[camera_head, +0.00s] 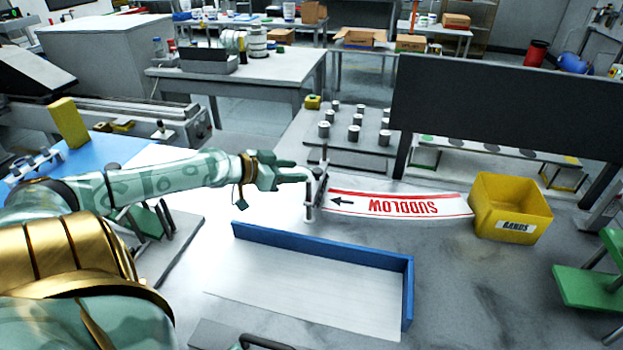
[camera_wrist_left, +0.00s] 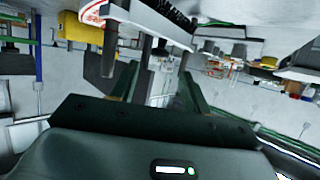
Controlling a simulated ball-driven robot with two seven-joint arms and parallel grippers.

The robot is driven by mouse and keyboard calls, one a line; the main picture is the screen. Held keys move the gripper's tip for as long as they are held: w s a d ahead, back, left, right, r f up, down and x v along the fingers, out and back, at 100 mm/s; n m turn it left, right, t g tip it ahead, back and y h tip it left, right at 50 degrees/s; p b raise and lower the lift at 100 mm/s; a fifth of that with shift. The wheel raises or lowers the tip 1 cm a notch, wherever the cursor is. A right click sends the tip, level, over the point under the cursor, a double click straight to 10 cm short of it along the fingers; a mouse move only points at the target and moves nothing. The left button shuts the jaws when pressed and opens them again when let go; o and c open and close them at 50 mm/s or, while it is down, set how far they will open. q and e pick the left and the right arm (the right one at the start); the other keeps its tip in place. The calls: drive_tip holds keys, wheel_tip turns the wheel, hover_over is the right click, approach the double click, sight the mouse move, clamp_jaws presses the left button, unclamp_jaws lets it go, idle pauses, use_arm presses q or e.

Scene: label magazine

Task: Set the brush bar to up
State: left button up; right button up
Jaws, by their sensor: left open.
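The brush bar (camera_head: 316,186) is a small dark bar between two upright metal posts, at the left end of a curved white label (camera_head: 400,206) with red lettering and a black arrow. I cannot tell from the head view whether it touches the label. In the left wrist view the brush bar (camera_wrist_left: 165,12) shows dark bristles at the top edge, near a metal post. My left gripper (camera_head: 304,173) is at the bar's left side, its fingers pointing towards it. In the wrist view the gripper's fingers (camera_wrist_left: 158,88) stand apart with no object clearly held. My right gripper is out of view.
A blue-edged tray (camera_head: 325,248) lies in front of the posts. A yellow bin (camera_head: 512,208) stands right of the label. A block with several metal knobs (camera_head: 345,150) is behind, and a dark panel (camera_head: 500,105) stands at the back right.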

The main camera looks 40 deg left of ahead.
sight(314, 172)
use_arm(q)
drive_tip(key=b+x, duration=0.1)
drive_tip(key=x, duration=0.2)
drive_tip(key=shift+w, duration=0.3)
drive_tip(key=shift+x, duration=1)
drive_tip(key=shift+d, duration=0.1)
